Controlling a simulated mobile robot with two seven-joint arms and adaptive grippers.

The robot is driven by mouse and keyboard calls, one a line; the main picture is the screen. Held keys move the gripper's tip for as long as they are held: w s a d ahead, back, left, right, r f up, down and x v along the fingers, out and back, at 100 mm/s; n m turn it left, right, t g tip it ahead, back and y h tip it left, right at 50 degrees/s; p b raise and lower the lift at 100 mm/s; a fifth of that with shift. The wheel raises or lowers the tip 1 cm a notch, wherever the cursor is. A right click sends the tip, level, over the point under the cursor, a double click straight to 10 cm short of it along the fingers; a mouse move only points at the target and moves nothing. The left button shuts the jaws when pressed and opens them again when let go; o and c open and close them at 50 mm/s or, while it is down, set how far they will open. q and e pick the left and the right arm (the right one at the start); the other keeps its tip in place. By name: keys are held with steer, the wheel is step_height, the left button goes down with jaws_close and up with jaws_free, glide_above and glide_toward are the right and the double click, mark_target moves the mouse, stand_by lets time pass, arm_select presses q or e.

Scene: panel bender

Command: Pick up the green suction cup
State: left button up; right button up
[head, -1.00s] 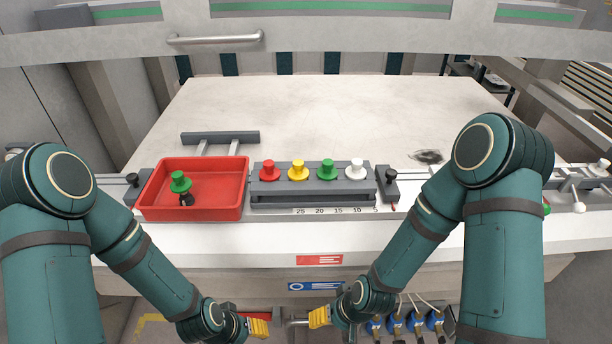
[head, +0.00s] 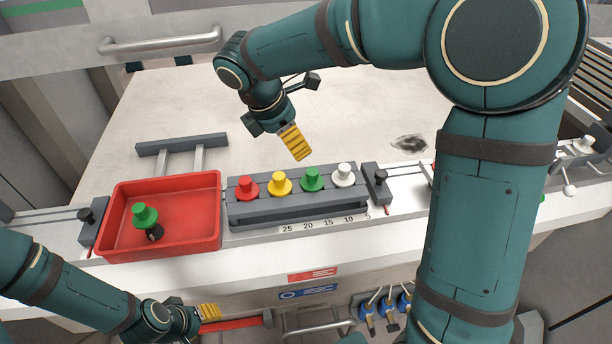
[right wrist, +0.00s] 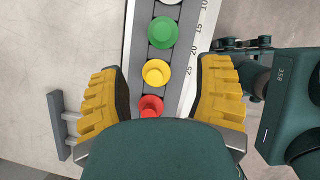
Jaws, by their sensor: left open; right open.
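A green suction cup (head: 312,179) stands in the grey rack (head: 300,212), between a yellow cup (head: 279,184) and a white cup (head: 343,174). Another green suction cup (head: 145,215) is in the red tray (head: 196,247). My right gripper (head: 301,155) is open and empty above the rack, its yellow fingers pointing down near the rack's cups. In the right wrist view the rack's green cup (right wrist: 163,32) lies beyond the open fingers, with the yellow (right wrist: 156,72) and red (right wrist: 151,106) cups nearer. My left gripper (head: 210,312) is open and low, in front of the bench edge.
A red cup (head: 247,188) stands at the rack's left end. A dark grey clamp block (head: 376,182) is right of the rack. A grey bar (head: 182,144) lies behind the tray. The pale table surface (head: 190,95) behind the rack is largely clear.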

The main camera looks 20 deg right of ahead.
mark_target(311, 172)
steer(key=x, duration=0.4)
steer(key=b+x, duration=0.1)
steer(key=x, duration=0.3)
steer(key=shift+s+f, duration=0.1)
steer(key=shift+s, duration=0.15)
steer(key=shift+b+x, duration=0.6)
steer(key=shift+x, duration=2.15)
steer(key=shift+a, duration=0.1)
jaws_close()
